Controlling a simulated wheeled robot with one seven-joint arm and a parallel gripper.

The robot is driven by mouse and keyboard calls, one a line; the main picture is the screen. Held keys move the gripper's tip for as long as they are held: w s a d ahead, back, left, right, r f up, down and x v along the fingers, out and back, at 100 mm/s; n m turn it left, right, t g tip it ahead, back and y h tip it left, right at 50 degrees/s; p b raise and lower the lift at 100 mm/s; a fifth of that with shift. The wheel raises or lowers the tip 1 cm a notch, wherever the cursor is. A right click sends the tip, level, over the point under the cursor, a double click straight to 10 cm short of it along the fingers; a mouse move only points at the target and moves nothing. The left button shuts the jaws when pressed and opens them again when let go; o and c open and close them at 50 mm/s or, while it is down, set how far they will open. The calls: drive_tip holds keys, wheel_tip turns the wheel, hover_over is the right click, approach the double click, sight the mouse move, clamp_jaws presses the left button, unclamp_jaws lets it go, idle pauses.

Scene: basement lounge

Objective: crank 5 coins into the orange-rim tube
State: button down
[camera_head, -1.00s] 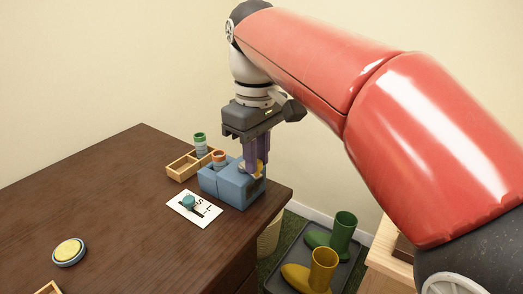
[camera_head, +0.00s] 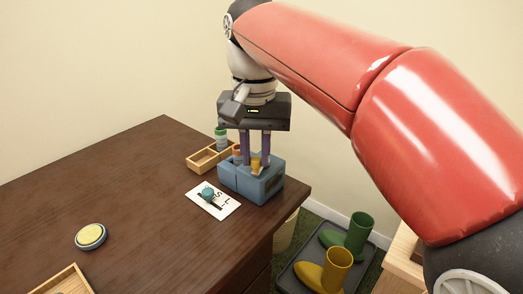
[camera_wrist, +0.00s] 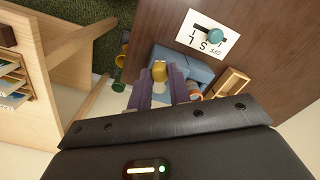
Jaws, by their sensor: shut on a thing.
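The blue coin machine (camera_head: 245,183) stands near the table's right corner. My gripper (camera_head: 256,158) points down over it, shut on the yellow crank knob (camera_head: 256,164). In the wrist view the yellow knob (camera_wrist: 159,70) sits between my purple fingertips. A green-rim tube (camera_head: 221,136) stands by the wooden tray. A white card (camera_head: 226,207) with letters and a teal knob (camera_head: 207,193) lies in front of the machine. I see no coins in the tube.
The wooden tray (camera_head: 201,161) lies behind the machine. A yellow-topped round button (camera_head: 90,236) and another wooden box (camera_head: 66,278) are at the table's front left. The table middle is bare. Boots (camera_head: 338,268) stand on a floor tray beyond the right edge.

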sight(252, 157)
drive_tip(key=shift+w+a+r+m, duration=0.1)
drive_tip(key=shift+w+a+m, duration=0.2)
drive_tip(key=shift+m, duration=0.6)
drive_tip(key=shift+s, duration=0.1)
drive_tip(key=c, duration=1.3)
unclamp_jaws()
drive_tip(key=shift+r, duration=3.85)
